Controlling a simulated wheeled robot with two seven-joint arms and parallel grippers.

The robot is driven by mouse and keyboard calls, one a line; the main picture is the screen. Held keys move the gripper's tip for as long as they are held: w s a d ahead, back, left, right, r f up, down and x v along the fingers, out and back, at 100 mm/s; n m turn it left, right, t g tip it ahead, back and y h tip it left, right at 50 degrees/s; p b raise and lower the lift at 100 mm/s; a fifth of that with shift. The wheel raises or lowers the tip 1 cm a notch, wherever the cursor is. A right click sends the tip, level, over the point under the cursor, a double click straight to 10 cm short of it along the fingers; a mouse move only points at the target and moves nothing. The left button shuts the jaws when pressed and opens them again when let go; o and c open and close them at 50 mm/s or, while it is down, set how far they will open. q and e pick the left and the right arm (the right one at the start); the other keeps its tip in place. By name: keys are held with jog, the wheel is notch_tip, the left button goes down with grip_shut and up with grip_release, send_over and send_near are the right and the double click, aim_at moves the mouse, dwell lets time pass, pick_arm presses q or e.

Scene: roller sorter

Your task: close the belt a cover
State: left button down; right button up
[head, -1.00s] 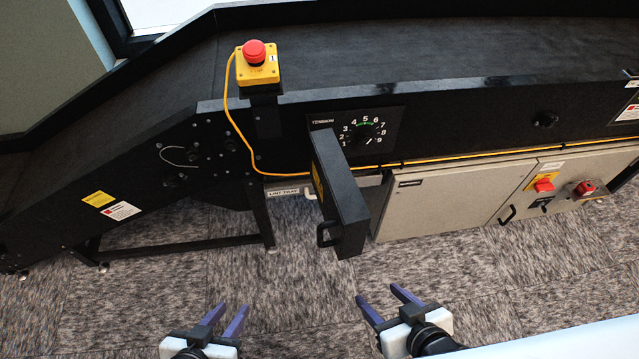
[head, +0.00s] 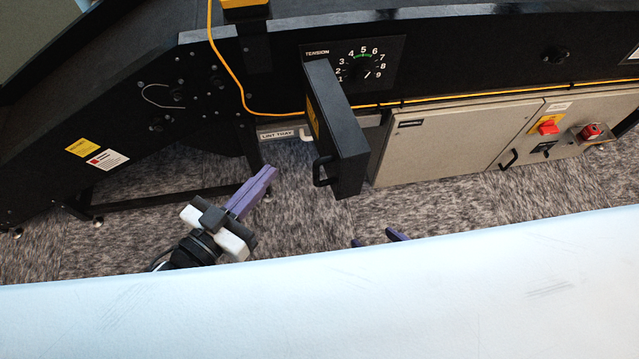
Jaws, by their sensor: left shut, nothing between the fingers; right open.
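The belt cover (head: 345,140) is a black hinged panel with a small black handle (head: 320,171) on its free edge. It stands swung out from the conveyor side, open, just below the tension dial (head: 364,68). My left gripper (head: 268,176) is shut and empty, with its purple fingers pointing up and right, to the left of the cover's handle and apart from it. My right gripper (head: 377,239) shows only its purple fingertips, below the cover. The rest of it is hidden behind a pale blue surface across the bottom of the view.
A lint tray (head: 278,134) with a pale handle sits left of the cover. A yellow cable (head: 232,80) runs along the conveyor. Carpet is free below.

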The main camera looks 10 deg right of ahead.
pick_arm(q)
jog(key=s+m+g+h+b, duration=0.1)
jog(key=m+g+h+b, duration=0.1)
jog(key=m+g+h, duration=0.25)
jog(key=m+g+h+b, duration=0.2)
jog(key=m+g, duration=0.2)
jog(key=g, duration=0.1)
send_near(339, 181)
jog(key=d, duration=0.2)
jog(key=w+d, duration=0.1)
jog(key=d, duration=0.2)
jog(key=shift+f, duration=0.15)
jog(key=shift+d, duration=0.5)
jog(key=shift+w, duration=0.1)
jog(key=shift+d, duration=0.1)
